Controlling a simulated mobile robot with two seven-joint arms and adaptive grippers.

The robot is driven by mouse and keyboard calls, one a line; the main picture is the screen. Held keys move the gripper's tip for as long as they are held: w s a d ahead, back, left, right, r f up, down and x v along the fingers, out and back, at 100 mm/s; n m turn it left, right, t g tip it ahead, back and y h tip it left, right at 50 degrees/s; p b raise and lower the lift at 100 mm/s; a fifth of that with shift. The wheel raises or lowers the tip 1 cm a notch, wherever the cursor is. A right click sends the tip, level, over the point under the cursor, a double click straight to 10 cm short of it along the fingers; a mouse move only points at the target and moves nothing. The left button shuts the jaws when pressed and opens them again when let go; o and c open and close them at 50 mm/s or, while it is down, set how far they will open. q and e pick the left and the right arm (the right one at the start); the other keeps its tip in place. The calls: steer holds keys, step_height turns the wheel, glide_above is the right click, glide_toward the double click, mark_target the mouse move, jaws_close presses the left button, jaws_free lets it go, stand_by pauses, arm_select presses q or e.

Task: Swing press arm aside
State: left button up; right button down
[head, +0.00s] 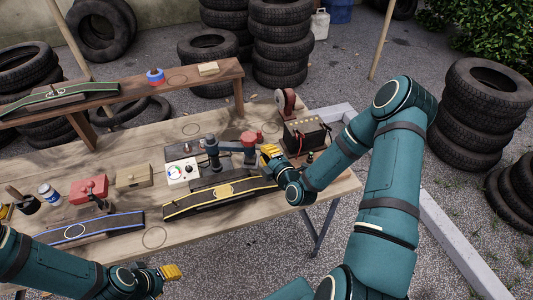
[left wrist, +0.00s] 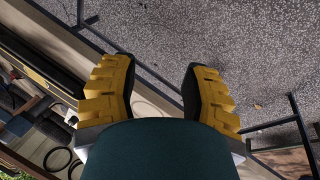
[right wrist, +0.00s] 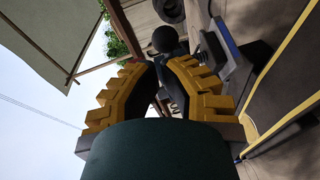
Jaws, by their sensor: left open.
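The press stands on the bench with a dark post (head: 212,152) and a dark press arm (head: 232,146) reaching right to a red part (head: 249,138). My right gripper (head: 268,152) is at the right end of the press arm. In the right wrist view its fingers (right wrist: 160,72) are drawn close together around a dark part of the arm, with a black ball knob (right wrist: 164,39) just beyond. The exact contact is partly hidden by the fingers. My left gripper (head: 172,272) is open and empty beyond the bench's front edge; its spread fingers (left wrist: 158,80) show in the left wrist view.
A yellow-edged black board (head: 222,195) lies in front of the press. A black box (head: 304,135) stands right of my right gripper. A blue-edged board (head: 90,228) and red box (head: 90,188) are at left.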

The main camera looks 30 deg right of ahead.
arm_select(q)
steer(key=shift+f, duration=0.1)
arm_select(e)
steer(key=w+d+y+b, duration=0.1)
steer(key=b, duration=0.1)
steer(key=w+d+n+y+b, duration=0.1)
steer(key=w+b, duration=0.1)
steer(key=shift+w+d+f+n+b, duration=0.2)
steer(key=shift+d+n+b, duration=0.1)
arm_select(q)
steer(key=f, duration=0.2)
steer(key=s+f, duration=0.1)
steer(key=f, duration=0.2)
steer(key=shift+s+d, duration=0.15)
steer(key=shift+s, duration=0.05)
arm_select(e)
steer(key=shift+w+d+r, duration=0.2)
steer(key=shift+w+d, duration=0.1)
steer(key=shift+w, duration=0.05)
arm_select(q)
steer(key=shift+r, duration=0.1)
